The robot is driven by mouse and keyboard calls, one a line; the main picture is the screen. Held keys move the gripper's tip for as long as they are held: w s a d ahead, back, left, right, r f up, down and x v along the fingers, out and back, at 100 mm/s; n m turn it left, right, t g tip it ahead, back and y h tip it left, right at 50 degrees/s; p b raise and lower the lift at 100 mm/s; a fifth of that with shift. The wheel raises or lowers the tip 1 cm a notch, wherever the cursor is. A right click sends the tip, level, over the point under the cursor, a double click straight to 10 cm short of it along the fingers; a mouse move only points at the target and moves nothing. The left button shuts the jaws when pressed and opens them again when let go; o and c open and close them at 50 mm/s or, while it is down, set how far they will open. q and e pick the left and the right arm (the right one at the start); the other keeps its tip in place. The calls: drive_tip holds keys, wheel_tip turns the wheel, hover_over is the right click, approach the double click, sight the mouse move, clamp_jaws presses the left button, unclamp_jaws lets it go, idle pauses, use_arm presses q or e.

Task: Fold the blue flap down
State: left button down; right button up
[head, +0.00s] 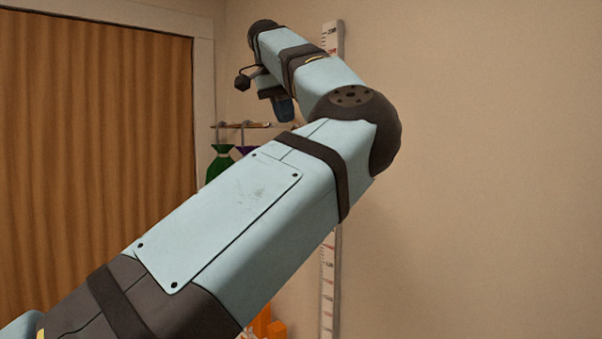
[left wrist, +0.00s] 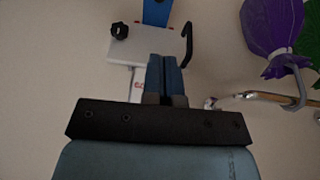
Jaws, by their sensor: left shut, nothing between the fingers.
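The blue flap (left wrist: 157,12) shows at the top of the left wrist view, standing out from a white block (left wrist: 150,45) on the wall; its far end is cut off by the frame edge. The block has a black knob (left wrist: 119,31) on one side and a bent black bar (left wrist: 188,43) on the other. My left gripper (left wrist: 167,60) is shut and empty, its blue fingertips in front of the block's lower edge; I cannot tell whether they touch it. In the head view the left gripper (head: 286,112) hangs below my wrist. The flap cannot be made out there.
A white measuring scale (head: 328,285) with red marks runs up the wall, partly behind my arm. Green (head: 219,162) and purple (left wrist: 273,45) bags hang near a rail (head: 240,125) beside the gripper. A brown curtain (head: 95,150) is at left. Orange objects (head: 264,325) are low down. The right wall is bare.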

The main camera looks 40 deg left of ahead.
use_arm(q)
drive_tip(key=x, duration=1)
wheel_tip(320, 180, down, 3)
drive_tip(key=b, duration=0.3)
drive_tip(key=shift+r, duration=0.1)
drive_tip(key=shift+d+f+b, duration=0.2)
drive_tip(key=shift+f+b, duration=0.4)
drive_tip(key=shift+b, duration=0.15)
use_arm(e)
wheel_tip(320, 180, down, 4)
drive_tip(key=shift+a+r+n, duration=0.15)
drive_tip(key=shift+n, duration=0.15)
drive_tip(key=shift+w+a+r, duration=0.1)
drive_tip(key=shift+a+r, duration=0.05)
drive_tip(key=shift+r, duration=0.05)
use_arm(q)
drive_tip(key=shift+a+f, duration=0.1)
drive_tip(key=shift+f, duration=0.05)
use_arm(e)
drive_tip(key=shift+f, duration=0.1)
